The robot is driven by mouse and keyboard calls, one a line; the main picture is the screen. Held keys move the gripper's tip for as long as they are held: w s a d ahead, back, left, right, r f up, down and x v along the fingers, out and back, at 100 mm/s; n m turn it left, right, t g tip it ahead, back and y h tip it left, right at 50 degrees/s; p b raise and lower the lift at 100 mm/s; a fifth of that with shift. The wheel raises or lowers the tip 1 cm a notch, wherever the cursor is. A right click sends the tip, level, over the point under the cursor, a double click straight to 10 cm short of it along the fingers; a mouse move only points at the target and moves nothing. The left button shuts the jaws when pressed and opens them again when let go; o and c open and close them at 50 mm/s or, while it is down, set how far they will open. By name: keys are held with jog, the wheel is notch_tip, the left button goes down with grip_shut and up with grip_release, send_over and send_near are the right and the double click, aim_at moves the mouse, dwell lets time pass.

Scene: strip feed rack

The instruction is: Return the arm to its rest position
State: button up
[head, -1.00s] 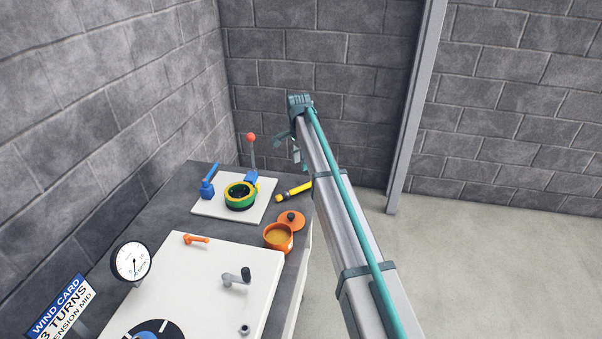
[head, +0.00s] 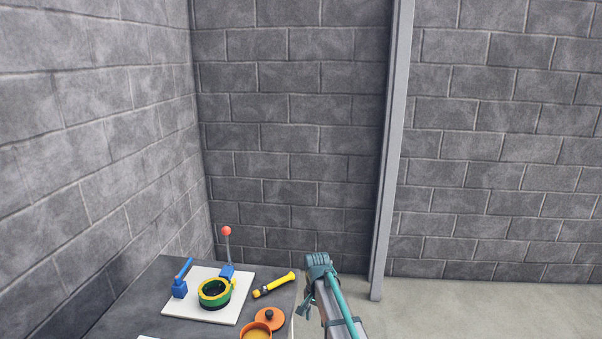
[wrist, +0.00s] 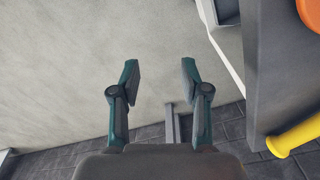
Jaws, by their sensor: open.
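My gripper (wrist: 160,82) is open and empty in the wrist view, its two teal and grey fingers apart over bare grey floor. In the head view my arm reaches up from the bottom, right of the bench, and the gripper end (head: 307,306) shows small beside the bench's right edge, partly hidden by the arm.
The dark bench (head: 140,288) carries a white plate (head: 222,315) with a green and yellow ring (head: 214,294), blue parts and a red-knobbed lever (head: 226,232). A yellow flashlight-like tool (head: 274,284) and an orange pot (head: 255,331) with its lid (head: 270,318) lie near its right edge. A grey post (head: 388,150) stands behind. Floor at right is clear.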

jog(key=s+d+f+n, duration=0.2)
jog(key=s+d+f, duration=0.2)
jog(key=s, duration=0.5)
jog(key=s+d+f+n, duration=0.2)
jog(key=s+d+f, duration=0.2)
jog(key=s, duration=0.5)
jog(key=s+d+f+n, duration=0.2)
jog(key=s+d+f, duration=0.2)
jog(key=s, duration=0.5)
jog(key=s+f+g, duration=0.3)
jog(key=s+f, duration=0.6)
jog(key=s, duration=0.5)
jog(key=s+f+g, duration=0.4)
jog(key=s+f, duration=0.4)
jog(key=s, duration=0.6)
jog(key=shift+f, duration=0.4)
